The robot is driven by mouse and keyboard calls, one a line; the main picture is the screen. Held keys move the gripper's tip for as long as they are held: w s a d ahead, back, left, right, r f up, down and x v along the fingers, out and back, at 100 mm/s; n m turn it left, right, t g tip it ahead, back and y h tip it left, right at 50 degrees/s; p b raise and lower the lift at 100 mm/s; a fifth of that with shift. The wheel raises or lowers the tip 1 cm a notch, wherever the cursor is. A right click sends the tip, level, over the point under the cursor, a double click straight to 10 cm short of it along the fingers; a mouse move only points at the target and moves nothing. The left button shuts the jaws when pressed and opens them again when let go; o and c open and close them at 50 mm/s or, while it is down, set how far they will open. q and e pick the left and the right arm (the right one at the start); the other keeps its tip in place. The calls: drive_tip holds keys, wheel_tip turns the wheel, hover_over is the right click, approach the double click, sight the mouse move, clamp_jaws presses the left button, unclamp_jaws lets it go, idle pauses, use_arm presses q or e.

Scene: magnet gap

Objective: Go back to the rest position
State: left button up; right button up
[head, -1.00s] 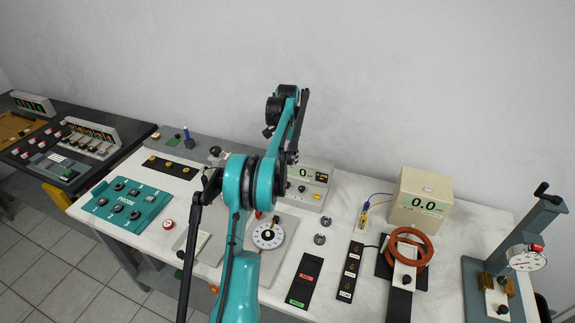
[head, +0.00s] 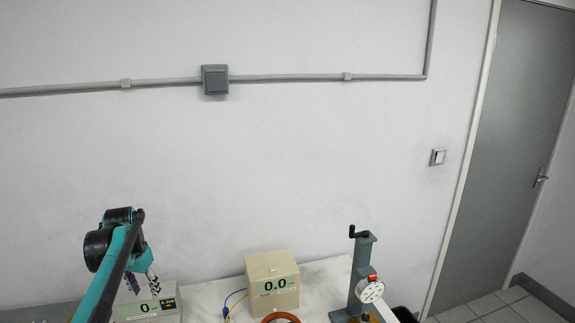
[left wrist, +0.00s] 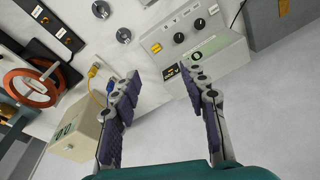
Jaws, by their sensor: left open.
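My left gripper (head: 142,284) is at the lower left of the head view, on its teal and black arm, raised in front of the white wall. In the left wrist view the two purple-padded fingers of my left gripper (left wrist: 163,112) are spread wide with nothing between them. The gripper is above the bench, near the meter box reading 0 (left wrist: 211,48) and the beige box reading 0.0 (left wrist: 77,135). Nothing is held. My right gripper is in neither view.
The bench top (head: 222,302) shows along the bottom of the head view. A grey stand with a dial gauge (head: 364,275) stands to the right. A grey door (head: 505,140) is at far right; the wall area is free.

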use_arm(q)
drive_tip(key=s+d+r+t, duration=0.3)
drive_tip(key=s+d, duration=1)
drive_tip(key=d, duration=0.2)
drive_tip(key=s+d+f+t, duration=0.2)
drive_tip(key=s+d+f, duration=0.5)
drive_tip(key=s, duration=0.5)
drive_tip(key=shift+d+f+n+t+h, duration=0.3)
drive_tip(key=shift+d+f+n+h, duration=0.1)
drive_tip(key=shift+d, duration=0.35)
